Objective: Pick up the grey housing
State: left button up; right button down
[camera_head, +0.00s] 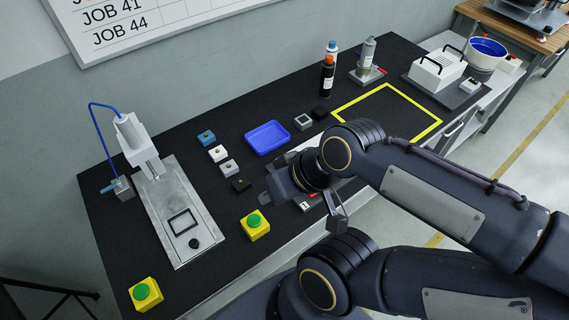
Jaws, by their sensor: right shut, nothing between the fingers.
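A small light grey block with a dark dot on top (229,167) sits in a row of small blocks on the black bench top. Another small grey block with a dark square top (302,122) stands right of the blue tray. I cannot tell for sure which of the two is the housing. My right gripper (272,188) is over the front of the bench, shut and empty, to the right of the row and apart from both grey blocks. Its fingertips are hard to make out.
Blue (206,137), white (218,153) and black (240,184) blocks share the row. A blue tray (267,138) lies behind my right gripper. A screwdriver gantry (170,205) stands left, with green buttons (255,222) nearby. Bottles (327,75) stand at the back. The yellow-framed area (388,108) looks empty.

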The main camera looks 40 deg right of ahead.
aim_at(226, 172)
jog(key=z, duration=0.9)
jog(key=i+l, duration=0.1)
jog(key=l, duration=0.3)
jog(key=i+l, duration=0.15)
jog(key=l, duration=0.2)
jog(key=u, duration=0.45)
jog(key=l+u, duration=0.1)
jog(key=u, duration=0.75)
jog(key=l+u, duration=0.1)
jog(key=u, duration=0.35)
